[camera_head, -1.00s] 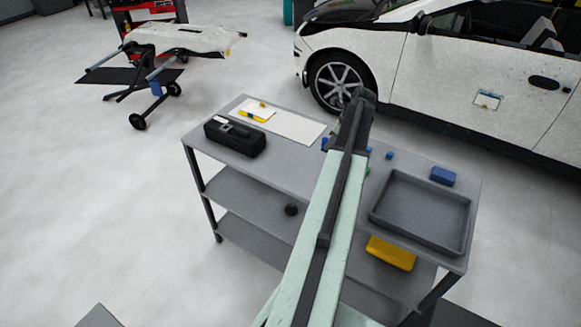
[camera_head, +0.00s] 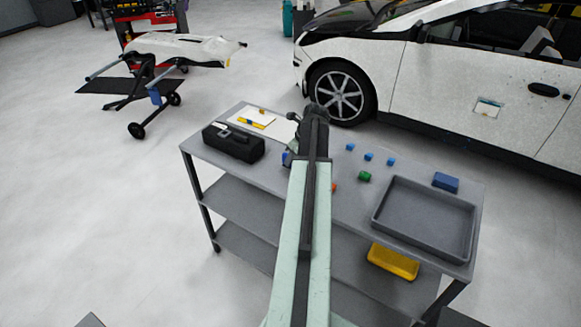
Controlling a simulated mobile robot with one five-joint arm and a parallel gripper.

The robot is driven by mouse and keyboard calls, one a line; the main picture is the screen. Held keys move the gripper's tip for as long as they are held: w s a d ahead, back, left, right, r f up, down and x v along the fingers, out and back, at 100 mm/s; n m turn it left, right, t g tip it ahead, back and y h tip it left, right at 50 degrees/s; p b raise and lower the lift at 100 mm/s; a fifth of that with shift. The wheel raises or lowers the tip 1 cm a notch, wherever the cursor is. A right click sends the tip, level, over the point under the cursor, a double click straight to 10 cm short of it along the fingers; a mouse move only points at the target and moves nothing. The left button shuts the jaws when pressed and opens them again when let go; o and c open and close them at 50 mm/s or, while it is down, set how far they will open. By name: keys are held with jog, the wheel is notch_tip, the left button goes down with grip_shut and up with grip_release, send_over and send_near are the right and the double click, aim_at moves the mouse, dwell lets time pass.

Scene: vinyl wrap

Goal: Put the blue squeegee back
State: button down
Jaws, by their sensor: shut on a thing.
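My arm reaches forward over the grey cart, and its dark wrist covers most of my gripper (camera_head: 291,149). The gripper is shut on a small blue thing (camera_head: 285,158), which shows just left of the arm and looks like the blue squeegee. Most of it is hidden, and I cannot tell its height above the cart top.
A black case (camera_head: 233,142) stands at the cart's left. Right of my arm are small blue blocks (camera_head: 368,156), a green piece (camera_head: 364,176), an orange piece (camera_head: 334,187), an empty grey tray (camera_head: 377,215) and a blue block (camera_head: 445,182). A white car (camera_head: 430,90) stands behind.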

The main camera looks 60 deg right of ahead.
notch_tip(320, 180, down, 2)
jog(key=shift+f, duration=0.1)
jog(key=shift+r, duration=0.35)
jog(key=shift+f, duration=0.25)
jog(key=c, duration=1.3)
grip_release()
jog(key=shift+r, duration=0.15)
jog(key=p+v, duration=1.1)
jog(key=v, duration=0.1)
jog(key=shift+r, duration=0.1)
